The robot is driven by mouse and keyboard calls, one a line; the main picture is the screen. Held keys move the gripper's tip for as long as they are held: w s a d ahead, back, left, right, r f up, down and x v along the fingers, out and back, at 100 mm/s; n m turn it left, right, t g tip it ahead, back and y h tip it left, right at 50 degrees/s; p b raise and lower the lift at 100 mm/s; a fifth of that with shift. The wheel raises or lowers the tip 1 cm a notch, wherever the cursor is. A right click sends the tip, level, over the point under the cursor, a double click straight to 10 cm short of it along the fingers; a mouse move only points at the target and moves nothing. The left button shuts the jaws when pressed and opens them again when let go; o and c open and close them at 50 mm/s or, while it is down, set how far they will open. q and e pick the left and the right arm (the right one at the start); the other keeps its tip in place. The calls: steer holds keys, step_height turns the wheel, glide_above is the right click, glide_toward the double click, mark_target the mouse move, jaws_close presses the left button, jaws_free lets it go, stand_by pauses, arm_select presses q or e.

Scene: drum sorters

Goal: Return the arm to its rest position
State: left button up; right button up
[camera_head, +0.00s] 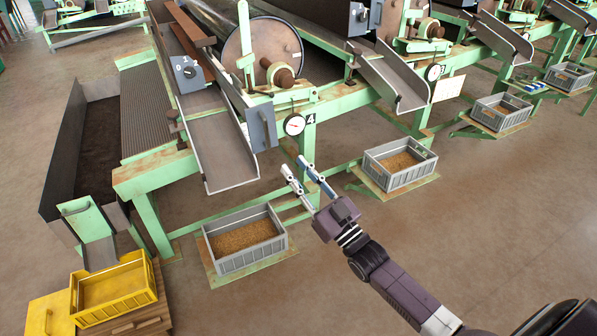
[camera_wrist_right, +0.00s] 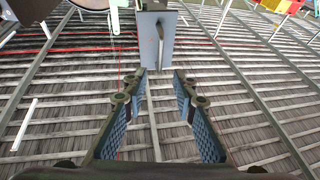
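My right gripper (camera_head: 293,164) reaches in from the lower right on my purple and black arm. It is extended in front of the green machine frame, right of the grey chute (camera_head: 222,150). In the right wrist view its two padded fingers (camera_wrist_right: 158,76) stand apart with nothing between them. My left gripper is not in view.
A grey crate of grain (camera_head: 215,262) stands below the chute, left of my arm. Another grey crate (camera_head: 372,170) stands to the right. A yellow crate (camera_head: 78,302) is at lower left. The dial marked 4 (camera_head: 294,125) is just above the gripper. Open floor lies in the foreground.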

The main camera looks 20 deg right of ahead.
steer(key=shift+s, duration=0.15)
stand_by(0.3)
